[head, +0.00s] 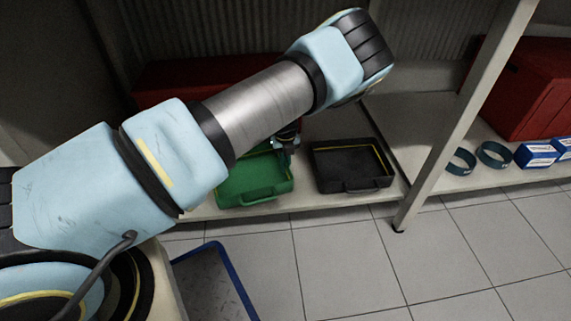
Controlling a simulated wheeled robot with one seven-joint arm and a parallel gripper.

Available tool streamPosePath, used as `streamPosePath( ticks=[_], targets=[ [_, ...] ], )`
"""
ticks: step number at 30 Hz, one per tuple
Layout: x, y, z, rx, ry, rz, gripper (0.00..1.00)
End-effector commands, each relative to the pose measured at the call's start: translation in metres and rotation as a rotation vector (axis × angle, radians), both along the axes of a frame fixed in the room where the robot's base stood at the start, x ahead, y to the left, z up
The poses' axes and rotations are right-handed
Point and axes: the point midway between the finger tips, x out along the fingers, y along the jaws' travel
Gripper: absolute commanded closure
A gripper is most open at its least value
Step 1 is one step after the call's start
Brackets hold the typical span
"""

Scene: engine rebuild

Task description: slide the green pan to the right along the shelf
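The green pan (260,193) lies on the lower shelf (349,200), partly hidden behind my arm. Its front handle faces the shelf's front edge. My gripper (287,158) shows only as a small dark part below my arm, at the pan's right rear area. I cannot tell whether it touches the pan, and its fingers are too small and hidden to read. A black pan (349,185) with a yellow inner line lies on the shelf just right of the green pan, with a narrow gap between them.
A slanted metal post (462,115) stands right of the black pan. Beyond it are two dark rings (494,154), blue-and-white boxes (535,155) and a red case (522,88). Another red case (190,78) sits behind my arm. A blue-edged mat (212,285) lies on the tiled floor.

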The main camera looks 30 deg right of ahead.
Motion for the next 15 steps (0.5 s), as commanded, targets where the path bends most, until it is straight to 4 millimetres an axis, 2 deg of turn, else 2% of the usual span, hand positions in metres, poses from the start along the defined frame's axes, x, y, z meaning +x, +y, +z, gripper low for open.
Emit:
streamPosePath(
  ticks=[1, 3, 10, 15],
  targets=[
    [-0.0001, -0.0003, 0.0, 0.0, 0.0, 0.0, 1.0],
    [-0.0001, -0.0004, 0.0, -0.001, 0.0, 0.0, 0.87],
    [-0.0001, -0.0004, 0.0001, 0.0, 0.0, 0.0, 0.61],
    [-0.0001, -0.0003, 0.0001, 0.0, 0.0, 0.0, 0.6]
  ],
)
